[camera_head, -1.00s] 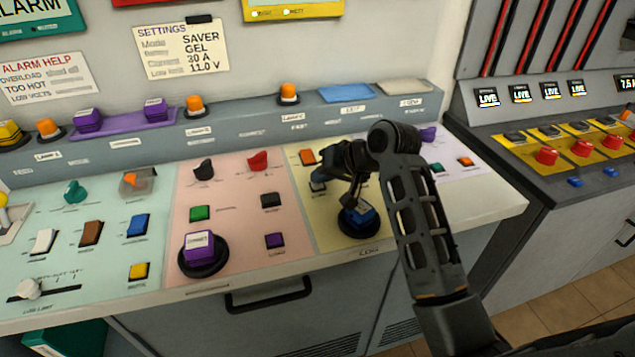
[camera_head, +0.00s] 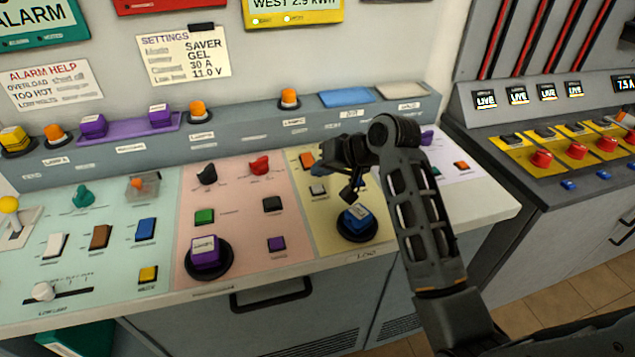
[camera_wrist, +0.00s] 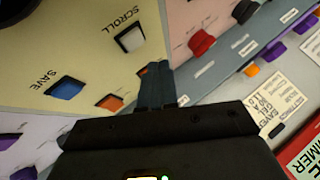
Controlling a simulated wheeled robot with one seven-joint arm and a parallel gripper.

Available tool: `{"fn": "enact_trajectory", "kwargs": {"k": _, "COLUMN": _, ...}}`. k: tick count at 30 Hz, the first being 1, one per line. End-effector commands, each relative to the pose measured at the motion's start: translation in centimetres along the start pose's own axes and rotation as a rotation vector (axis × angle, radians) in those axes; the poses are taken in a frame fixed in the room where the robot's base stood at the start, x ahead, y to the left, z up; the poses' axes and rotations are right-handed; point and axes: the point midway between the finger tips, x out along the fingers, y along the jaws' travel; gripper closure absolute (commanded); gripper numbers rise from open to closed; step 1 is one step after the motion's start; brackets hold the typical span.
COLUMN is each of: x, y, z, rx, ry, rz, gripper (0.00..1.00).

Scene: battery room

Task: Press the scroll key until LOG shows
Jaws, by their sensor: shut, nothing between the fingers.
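The scroll key (camera_head: 318,190) is a small pale key on the yellow panel in the head view. In the wrist view the white scroll key (camera_wrist: 130,39), labelled SCROLL, shows uncovered just beyond my fingertips.
A big blue button (camera_head: 357,222) on a dark round base stands close below my gripper. An orange key (camera_wrist: 110,102) and a blue SAVE key (camera_wrist: 65,87) lie near the scroll key. A purple button (camera_head: 205,252) and red knob (camera_head: 260,165) stand on the pink panel to the left.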

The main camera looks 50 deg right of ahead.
Motion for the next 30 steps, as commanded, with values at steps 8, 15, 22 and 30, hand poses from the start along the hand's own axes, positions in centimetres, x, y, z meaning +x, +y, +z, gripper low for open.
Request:
{"fn": "enact_trajectory", "kwargs": {"k": 8, "x": -1.8, "y": -1.3, "z": -1.4, "rx": -0.001, "ry": 0.002, "rz": -0.001, "gripper": 1.00}}
{"fn": "enact_trajectory", "kwargs": {"k": 15, "x": -2.2, "y": -1.6, "z": -1.6, "rx": 0.000, "ry": 0.000, "rz": 0.000, "gripper": 1.00}}
{"fn": "enact_trajectory", "kwargs": {"k": 22, "x": -2.2, "y": -1.6, "z": -1.6, "rx": 0.000, "ry": 0.000, "rz": 0.000, "gripper": 1.00}}
{"fn": "enact_trajectory", "kwargs": {"k": 30, "x": -2.2, "y": -1.6, "z": -1.6, "rx": 0.000, "ry": 0.000, "rz": 0.000, "gripper": 1.00}}
